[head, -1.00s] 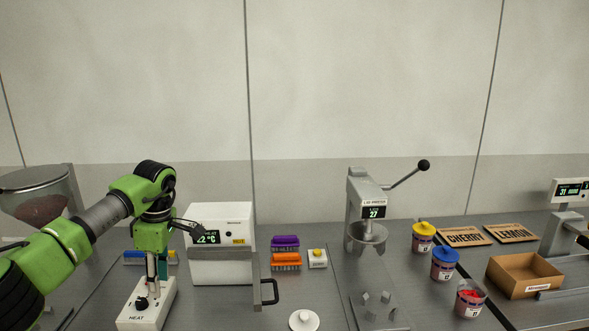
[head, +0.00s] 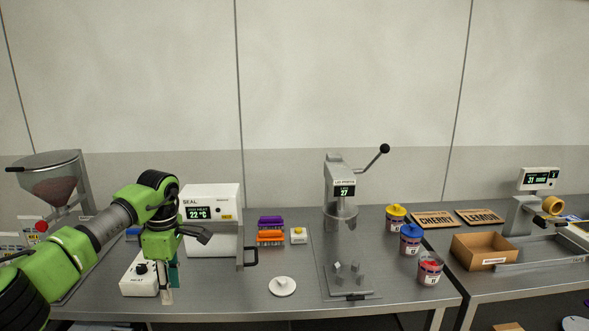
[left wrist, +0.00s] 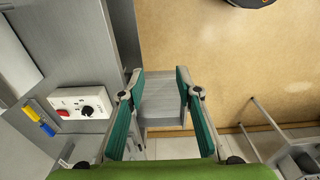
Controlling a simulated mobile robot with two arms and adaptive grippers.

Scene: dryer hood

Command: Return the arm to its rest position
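My left arm comes in from the left in the head view. Its gripper (head: 168,292) points down, just right of the white HEAT box (head: 139,275) and near the table's front edge. In the left wrist view the green-padded fingers (left wrist: 160,78) are spread apart. A grey surface shows between them, and I cannot tell what it is; no object is clearly gripped. The HEAT box, with its black knob and red switch, is left of the fingers in that view (left wrist: 80,104), apart from them. My right gripper is not in view.
The white SEAL machine (head: 211,213) with its black handle stands behind the gripper. A white lidded disc (head: 282,286) and a lever press (head: 338,188) are to the right. A hopper (head: 50,178) stands at far left. Tan floor shows beyond the table edge.

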